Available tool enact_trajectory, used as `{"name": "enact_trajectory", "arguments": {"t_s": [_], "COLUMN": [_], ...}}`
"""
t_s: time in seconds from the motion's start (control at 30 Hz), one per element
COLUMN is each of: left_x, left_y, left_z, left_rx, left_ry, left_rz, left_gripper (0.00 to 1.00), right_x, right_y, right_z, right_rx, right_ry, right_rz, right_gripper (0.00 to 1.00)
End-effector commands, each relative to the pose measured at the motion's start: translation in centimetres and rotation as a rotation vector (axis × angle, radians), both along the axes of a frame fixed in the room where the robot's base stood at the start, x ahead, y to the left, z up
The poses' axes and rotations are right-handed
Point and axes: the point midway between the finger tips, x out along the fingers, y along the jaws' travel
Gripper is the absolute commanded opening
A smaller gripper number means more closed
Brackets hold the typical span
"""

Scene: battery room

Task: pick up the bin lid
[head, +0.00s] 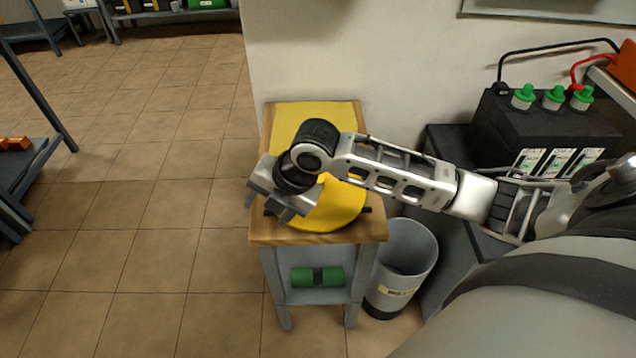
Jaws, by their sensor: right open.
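A yellow rounded piece that looks like the bin lid (341,208) lies on the wooden top of a small stand (270,233), near its front edge. A dark tab sticks out at its right side. My right gripper (267,208) is open, at the stand's left front edge. Its wrist and arm cover the left and back parts of the yellow piece. The fingers are beside or over its left side; I cannot tell whether they touch it. The open grey bin (405,255) stands on the floor right of the stand. My left gripper is out of view.
A yellow sheet (341,116) covers the back of the stand's top, against the wall. A green cylinder (305,277) lies on its lower shelf. A black battery (530,135) with green caps and cables stands at right. The tiled floor at left is clear.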

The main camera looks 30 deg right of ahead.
Motion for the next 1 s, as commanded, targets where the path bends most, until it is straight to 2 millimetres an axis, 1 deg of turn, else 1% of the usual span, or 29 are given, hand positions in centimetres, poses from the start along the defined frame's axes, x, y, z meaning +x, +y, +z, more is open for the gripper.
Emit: {"name": "enact_trajectory", "arguments": {"t_s": [0.03,0.1,0.2,0.3,0.4,0.47,0.53,0.8,0.9,1.0], "left_x": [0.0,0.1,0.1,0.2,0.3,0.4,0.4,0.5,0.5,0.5], "left_y": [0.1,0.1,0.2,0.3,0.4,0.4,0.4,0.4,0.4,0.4], "left_z": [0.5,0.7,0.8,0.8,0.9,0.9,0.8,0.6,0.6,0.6], "left_rx": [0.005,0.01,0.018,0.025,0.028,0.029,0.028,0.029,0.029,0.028], "left_ry": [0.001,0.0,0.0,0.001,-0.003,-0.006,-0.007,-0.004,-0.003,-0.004], "left_rz": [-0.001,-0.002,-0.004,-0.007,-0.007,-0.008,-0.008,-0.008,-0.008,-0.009], "left_gripper": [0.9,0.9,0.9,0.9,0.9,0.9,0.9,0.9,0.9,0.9], "right_x": [1.4,2.1,2.4,2.3,2.2,2.1,2.2,3.1,3.3,3.6], "right_y": [-2.6,-5.7,-9.3,-11.7,-12.9,-13.2,-13.3,-13.4,-13.4,-13.4], "right_z": [2.7,5.2,8.5,10.9,12.0,11.7,10.8,5.0,3.3,2.3], "right_rx": [-0.125,-0.26,-0.395,-0.466,-0.499,-0.506,-0.507,-0.506,-0.505,-0.507], "right_ry": [-0.015,0.001,0.038,0.074,0.096,0.103,0.108,0.105,0.103,0.101], "right_rz": [0.122,0.281,0.458,0.577,0.643,0.661,0.668,0.666,0.667,0.665], "right_gripper": [0.55,0.55,0.55,0.55,0.55,0.55,0.55,0.55,0.55,0.55]}}
